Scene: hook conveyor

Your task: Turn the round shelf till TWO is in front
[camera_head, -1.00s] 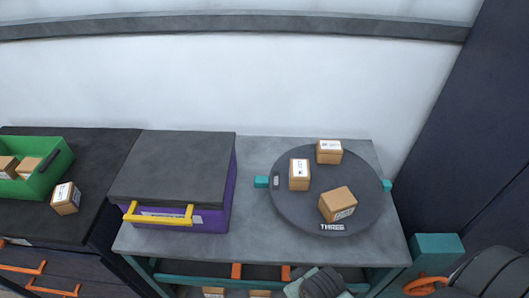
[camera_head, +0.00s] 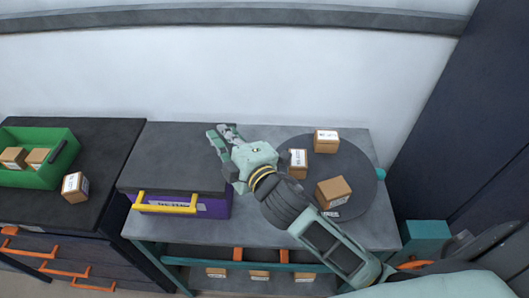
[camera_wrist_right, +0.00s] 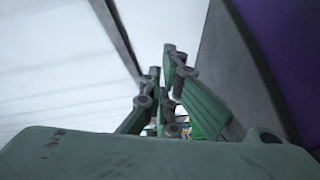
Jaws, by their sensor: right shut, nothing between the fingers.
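The round shelf (camera_head: 355,168) is a dark grey disc on the right of the grey table, with three brown boxes on it. The label on its front edge showed THREE a second ago; my right arm now partly covers that edge. No TWO label is readable. A teal knob (camera_head: 380,174) shows at the disc's right edge; the left one is hidden behind my arm. My right gripper (camera_head: 219,134) is shut and empty, left of the disc and over the right end of the purple box's lid in the picture. My left gripper is not in view.
A purple box (camera_head: 215,207) with a dark lid and yellow handle stands left of the disc. A green crate (camera_head: 40,178) and a loose brown box (camera_head: 75,186) are on the dark cabinet further left. A dark wall panel rises at the right.

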